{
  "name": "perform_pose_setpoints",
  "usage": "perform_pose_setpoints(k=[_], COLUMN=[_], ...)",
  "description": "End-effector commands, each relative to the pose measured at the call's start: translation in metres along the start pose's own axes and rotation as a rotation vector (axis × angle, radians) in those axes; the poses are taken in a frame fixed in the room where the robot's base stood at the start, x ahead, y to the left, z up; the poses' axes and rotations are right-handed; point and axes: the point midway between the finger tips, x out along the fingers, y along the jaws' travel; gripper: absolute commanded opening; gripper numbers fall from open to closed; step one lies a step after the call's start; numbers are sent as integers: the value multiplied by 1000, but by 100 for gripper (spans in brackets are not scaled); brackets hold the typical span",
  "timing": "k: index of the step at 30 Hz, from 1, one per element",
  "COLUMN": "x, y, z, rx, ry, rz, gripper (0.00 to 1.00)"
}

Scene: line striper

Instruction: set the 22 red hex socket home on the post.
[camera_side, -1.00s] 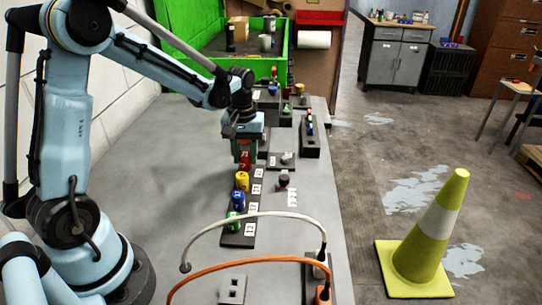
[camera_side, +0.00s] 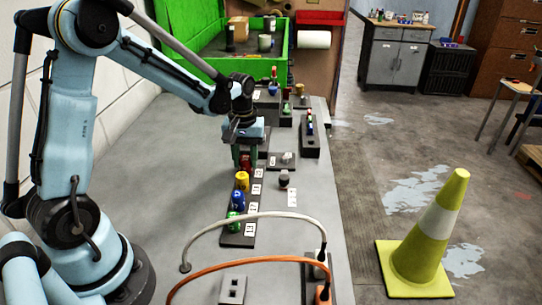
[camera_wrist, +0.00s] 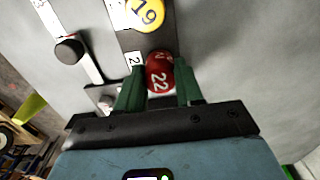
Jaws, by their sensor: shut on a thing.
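The red hex socket marked 22 (camera_wrist: 158,76) stands in the dark rail of sockets; its red top shows in the side view (camera_side: 246,162). My gripper (camera_wrist: 158,92) has its green fingers on both sides of the socket, closed on it. In the side view my gripper (camera_side: 248,160) is low over the far end of the socket row and partly hides the socket. A short grey post (camera_side: 287,158) stands on a dark plate to the right, and it shows partly in the wrist view (camera_wrist: 106,100). I cannot tell whether it is the task's post.
A yellow socket marked 19 (camera_wrist: 146,12), a blue socket (camera_side: 238,199) and a green socket (camera_side: 235,220) share the rail. A dark round piece (camera_side: 284,179) stands to the right. White and orange cables (camera_side: 240,262) arch over the near table. The table's left is clear.

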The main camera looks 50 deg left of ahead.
Motion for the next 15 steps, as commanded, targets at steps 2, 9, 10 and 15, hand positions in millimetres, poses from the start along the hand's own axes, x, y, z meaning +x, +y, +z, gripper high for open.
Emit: perform_pose_setpoints(k=[2,9,10,15], x=[2,4,4,4], y=[0,0,0,0], z=[0,0,0,0], rx=[0,0,0,0], ry=[0,0,0,0], rz=[0,0,0,0], gripper=[9,57,62,66])
